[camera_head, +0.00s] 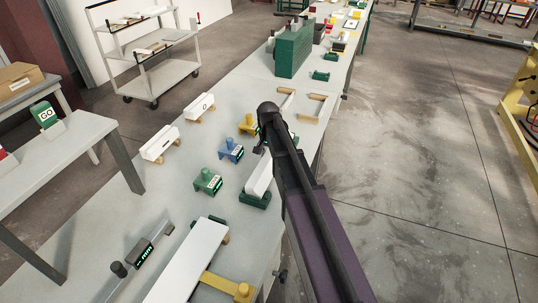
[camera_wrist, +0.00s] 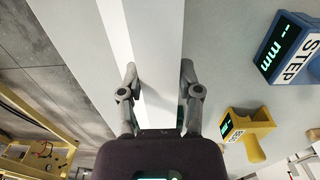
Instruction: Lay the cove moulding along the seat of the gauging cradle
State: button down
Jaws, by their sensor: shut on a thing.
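The cove moulding (camera_head: 259,178) is a long white strip. In the head view it lies lengthwise over a dark green cradle (camera_head: 254,200), partly behind my arm. I cannot tell whether it rests fully in the seat. My gripper (camera_head: 264,145) is at its far part, with the fingers mostly hidden there. In the wrist view my gripper (camera_wrist: 158,72) has a finger on each side of the white moulding (camera_wrist: 154,40) and is shut on it. The moulding runs up out of that picture. Only a sliver of green shows beside the right finger.
Yellow (camera_head: 249,125), blue (camera_head: 231,151) and green (camera_head: 208,181) gauges stand left of the cradle. A long white board (camera_head: 190,262) lies nearer on the bench. Small white blocks on wooden feet (camera_head: 160,143) stand further left. Open floor (camera_head: 430,180) lies right of the bench.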

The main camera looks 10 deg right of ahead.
jog(key=shift+f, duration=0.25)
jog(key=shift+c, duration=1)
grip_release()
jog(key=shift+o, duration=1)
jog(key=shift+r, duration=0.2)
notch_tip(320, 180, up, 8)
jog(key=p, duration=0.8)
jog(key=shift+d+r, duration=0.1)
jog(key=shift+r, duration=0.05)
jog(key=s+n, duration=0.6)
jog(key=s, duration=1.6)
jog(key=shift+s+n, duration=0.15)
jog(key=shift+n, duration=0.15)
